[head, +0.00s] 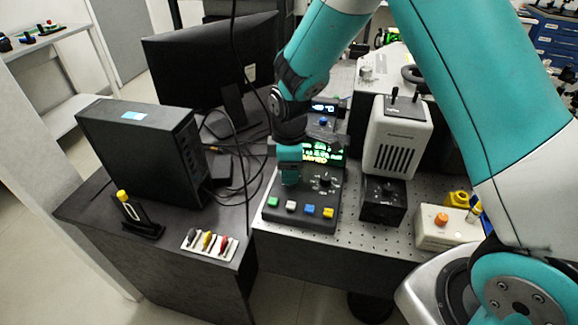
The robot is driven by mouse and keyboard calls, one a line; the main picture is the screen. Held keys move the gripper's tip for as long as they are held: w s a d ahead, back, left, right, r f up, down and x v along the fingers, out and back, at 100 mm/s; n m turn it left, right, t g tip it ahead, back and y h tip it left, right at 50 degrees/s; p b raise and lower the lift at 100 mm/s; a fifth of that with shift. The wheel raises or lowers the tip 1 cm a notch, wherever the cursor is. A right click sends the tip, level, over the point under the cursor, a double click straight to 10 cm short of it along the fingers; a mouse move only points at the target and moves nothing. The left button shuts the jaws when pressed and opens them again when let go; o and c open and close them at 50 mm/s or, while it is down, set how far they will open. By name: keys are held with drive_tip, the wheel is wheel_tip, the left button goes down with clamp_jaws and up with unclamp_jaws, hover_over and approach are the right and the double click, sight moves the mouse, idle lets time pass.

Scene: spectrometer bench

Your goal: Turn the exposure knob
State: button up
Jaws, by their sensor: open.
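A dark control box (302,222) with a lit green screen (325,152) stands on the perforated bench. A small black knob (325,179) sits on its upper face, below the screen; I cannot read a label naming it the exposure knob. Green, white, blue and yellow buttons line the box's front. My gripper (290,182) points down over the left part of this box, left of the black knob and apart from it in the picture. My wrist hides part of the box and screen. The fingers are small and dark here; they are open, with nothing seen between them.
Right of the control box stand a black box with a dial (385,203), a grey vented unit (400,135) and a white box with an orange knob (441,219). A monitor (210,60), computer tower (140,150) and loose cables (232,172) lie left.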

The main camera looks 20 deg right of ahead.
drive_tip(key=shift+f, duration=0.1)
clamp_jaws()
drive_tip(key=shift+m, duration=0.4)
drive_tip(key=m, duration=0.3)
drive_tip(key=shift+w+m, duration=0.1)
drive_tip(key=shift+m, duration=2.3)
drive_tip(key=shift+w, duration=0.1)
